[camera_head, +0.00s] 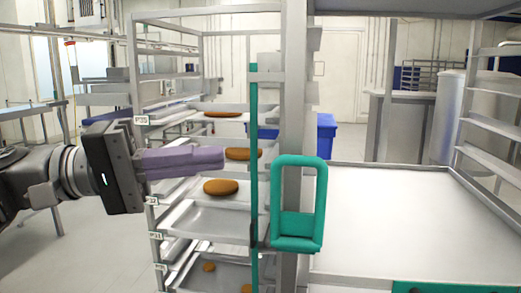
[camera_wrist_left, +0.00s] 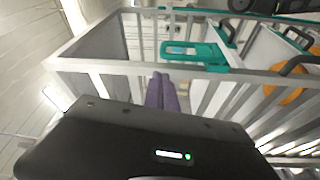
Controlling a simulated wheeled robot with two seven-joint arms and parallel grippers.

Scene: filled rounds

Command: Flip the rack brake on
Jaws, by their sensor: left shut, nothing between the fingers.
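A teal loop-shaped handle (camera_head: 298,232) sits at the grey upright post, beside a long teal vertical bar (camera_head: 254,130). A teal handle also shows beyond my fingers in the left wrist view (camera_wrist_left: 213,58). I cannot tell which teal part is the brake. The metal rack (camera_head: 150,110) holds trays with brown loaves. My left gripper (camera_head: 222,159) has purple fingers, shut and empty, pointing right in front of the rack's trays. Its tips appear left of the teal bar and apart from it. The fingers also show in the left wrist view (camera_wrist_left: 162,80). My right gripper is not in view.
A brown loaf (camera_head: 221,187) lies on a tray just below the left fingers. A wide pale shelf (camera_head: 400,220) spans the right. A blue bin (camera_head: 326,135) stands behind the post. Open floor (camera_head: 90,250) lies at the lower left.

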